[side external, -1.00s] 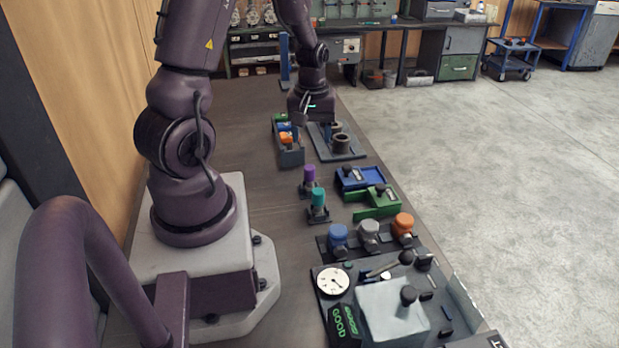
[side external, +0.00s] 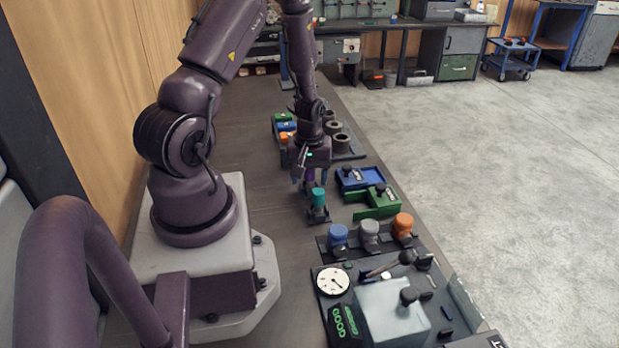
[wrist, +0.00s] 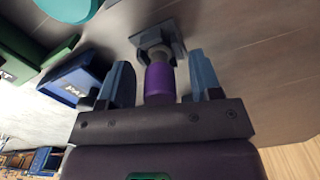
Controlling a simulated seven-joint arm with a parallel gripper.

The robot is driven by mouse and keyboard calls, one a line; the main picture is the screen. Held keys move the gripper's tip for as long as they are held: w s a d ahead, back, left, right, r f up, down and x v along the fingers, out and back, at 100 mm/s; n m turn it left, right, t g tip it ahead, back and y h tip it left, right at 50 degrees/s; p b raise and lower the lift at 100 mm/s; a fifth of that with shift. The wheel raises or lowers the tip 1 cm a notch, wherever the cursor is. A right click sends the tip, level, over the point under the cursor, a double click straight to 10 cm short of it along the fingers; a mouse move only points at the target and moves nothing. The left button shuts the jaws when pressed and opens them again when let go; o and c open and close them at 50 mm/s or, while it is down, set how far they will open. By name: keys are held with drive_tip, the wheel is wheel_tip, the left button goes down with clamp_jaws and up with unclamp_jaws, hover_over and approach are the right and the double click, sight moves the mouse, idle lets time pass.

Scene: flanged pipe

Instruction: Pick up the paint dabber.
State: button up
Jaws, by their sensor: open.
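A purple-handled tool (wrist: 160,84), which may be the paint dabber, stands in a small dark holder (wrist: 157,42). In the wrist view its purple handle lies between my two blue-grey fingers, with space visible on both sides. My gripper (wrist: 160,60) is open around the handle and not closed on it. In the side view my gripper (side external: 303,181) points down over this tool and hides most of it. A similar teal-topped tool (side external: 318,196) stands just in front in its own holder, and a teal round part shows at the top left of the wrist view (wrist: 65,8).
A blue tray (side external: 361,178) and a green tray (side external: 377,202) lie to the right. Blue, grey and orange knobbed parts (side external: 369,231) stand in a row nearer the camera, before a dial gauge (side external: 333,281). Flanged pipe parts (side external: 342,141) are behind.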

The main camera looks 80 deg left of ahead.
drive_tip(key=c, duration=1)
drive_tip(key=shift+r, duration=0.1)
drive_tip(key=shift+r, duration=0.65)
drive_tip(key=r, duration=0.8)
drive_tip(key=shift+w+d+r, duration=0.1)
drive_tip(key=shift+w+d, duration=0.15)
drive_tip(key=shift+w, duration=0.05)
drive_tip(key=w+d+r+m, duration=0.3)
drive_tip(key=w+d+m, duration=0.3)
drive_tip(key=d, duration=0.4)
drive_tip(key=w+d+r+m, duration=0.3)
drive_tip(key=w+d+m, duration=0.3)
drive_tip(key=d+m, duration=0.3)
drive_tip(key=shift+w+d+r, duration=0.3)
drive_tip(key=shift+d+r, duration=0.05)
drive_tip(key=shift+d, duration=0.85)
